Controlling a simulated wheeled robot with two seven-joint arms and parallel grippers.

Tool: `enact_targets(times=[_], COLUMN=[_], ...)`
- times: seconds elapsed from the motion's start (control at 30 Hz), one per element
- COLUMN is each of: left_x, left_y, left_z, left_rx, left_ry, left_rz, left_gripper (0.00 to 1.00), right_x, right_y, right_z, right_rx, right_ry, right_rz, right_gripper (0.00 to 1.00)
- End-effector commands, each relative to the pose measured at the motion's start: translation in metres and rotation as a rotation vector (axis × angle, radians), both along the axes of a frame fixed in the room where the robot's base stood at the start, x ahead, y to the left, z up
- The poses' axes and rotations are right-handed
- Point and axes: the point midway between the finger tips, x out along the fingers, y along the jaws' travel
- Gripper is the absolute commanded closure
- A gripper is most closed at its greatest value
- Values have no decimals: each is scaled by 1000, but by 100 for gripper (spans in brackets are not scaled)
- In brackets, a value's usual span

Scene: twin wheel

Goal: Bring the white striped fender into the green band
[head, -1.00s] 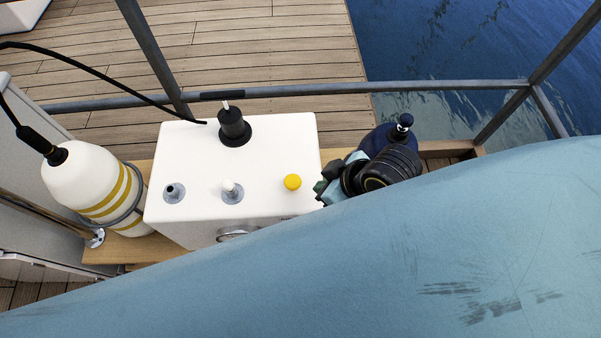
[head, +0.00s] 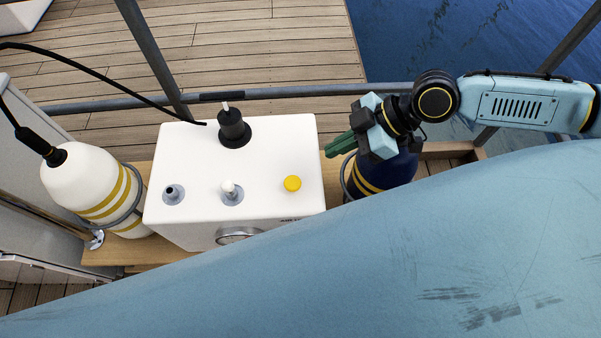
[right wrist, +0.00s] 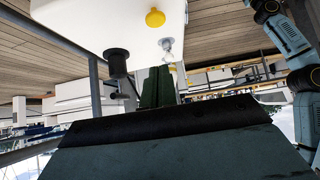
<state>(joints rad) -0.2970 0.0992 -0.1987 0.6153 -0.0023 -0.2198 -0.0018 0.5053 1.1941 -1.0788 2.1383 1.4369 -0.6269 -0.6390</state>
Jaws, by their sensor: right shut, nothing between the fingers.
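The white fender (head: 87,181) with yellow stripes stands at the left, tilted, in a grey ring holder (head: 133,208). A black hose fitting (head: 38,145) is on its top. A white box (head: 265,150) beside it carries a yellow button (head: 292,184), a small white-tipped lever (head: 230,189) and a round gauge (head: 238,235) on its front. The gauge's face is too oblique to read, and I see no green band. My right gripper (head: 338,146) is shut and empty, just right of the box; its green fingers also show in the right wrist view (right wrist: 157,86). My left gripper is out of view.
A dark blue fender (head: 375,177) with yellow stripes stands under my right gripper. A black post-like fitting (head: 233,127) rises from the box's back. A grey rail (head: 300,91) runs behind the box. A wooden shelf (head: 110,250) lies below.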

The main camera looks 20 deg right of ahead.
Motion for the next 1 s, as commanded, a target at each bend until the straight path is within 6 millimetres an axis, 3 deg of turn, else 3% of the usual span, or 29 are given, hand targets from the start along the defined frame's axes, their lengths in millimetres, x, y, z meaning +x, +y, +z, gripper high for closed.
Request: enact_targets(times=[0.37,0.77,1.0], left_x=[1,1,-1], left_y=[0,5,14], left_z=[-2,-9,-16], left_rx=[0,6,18], left_ry=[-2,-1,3], left_rz=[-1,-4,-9], left_gripper=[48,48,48], right_x=[3,19,19], right_y=[15,72,69], right_z=[-14,-73,-105], right_rx=[4,3,-1], right_ry=[2,1,4], right_rz=[3,2,-1], right_gripper=[100,100,100])
